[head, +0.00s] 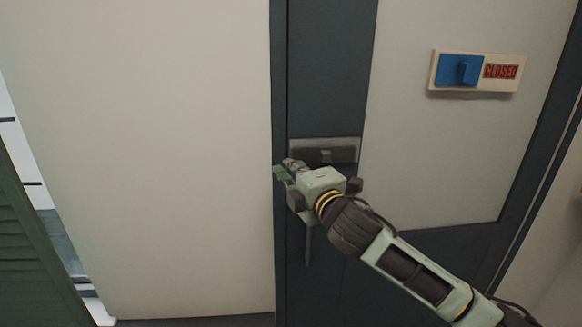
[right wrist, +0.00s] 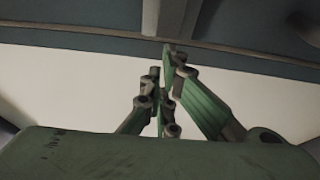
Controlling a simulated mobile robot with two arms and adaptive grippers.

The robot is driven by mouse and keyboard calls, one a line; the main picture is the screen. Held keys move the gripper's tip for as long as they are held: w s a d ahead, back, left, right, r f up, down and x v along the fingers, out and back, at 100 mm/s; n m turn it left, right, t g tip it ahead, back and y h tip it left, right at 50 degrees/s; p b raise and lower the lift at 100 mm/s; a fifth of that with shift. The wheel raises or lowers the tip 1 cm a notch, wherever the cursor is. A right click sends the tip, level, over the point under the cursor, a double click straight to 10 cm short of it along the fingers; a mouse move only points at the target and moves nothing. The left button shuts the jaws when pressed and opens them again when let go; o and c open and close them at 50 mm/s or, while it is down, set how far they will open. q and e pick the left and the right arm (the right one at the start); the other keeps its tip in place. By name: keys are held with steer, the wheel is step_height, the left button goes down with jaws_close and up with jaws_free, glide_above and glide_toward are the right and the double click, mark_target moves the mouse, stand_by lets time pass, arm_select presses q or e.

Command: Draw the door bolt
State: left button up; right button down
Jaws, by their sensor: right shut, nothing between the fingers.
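The door bolt (head: 325,150) is a grey metal plate with a darker bar and a small raised knob, on the dark frame of the door near its left edge. My right gripper (head: 282,172) is just below and left of the plate and hides part of its lower edge. Its green fingers are shut with nothing between them. They also show shut in the right wrist view (right wrist: 168,75), in front of a pale surface, with a dark band and a grey bar beyond. I cannot tell whether they touch the bolt. My left gripper is not in view.
A sign with a blue slider (head: 459,70) and the word CLOSED is on the door's pale panel (head: 440,150), up and right. A pale wall (head: 180,150) lies left of the door. A green slatted shutter (head: 30,250) stands at far left.

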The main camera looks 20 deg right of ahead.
arm_select(q)
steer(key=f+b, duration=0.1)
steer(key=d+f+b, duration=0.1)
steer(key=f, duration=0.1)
steer(key=shift+b, duration=0.4)
arm_select(e)
steer(key=s+d, duration=0.2)
steer(key=s, duration=0.6)
steer(key=shift+s+f, duration=0.25)
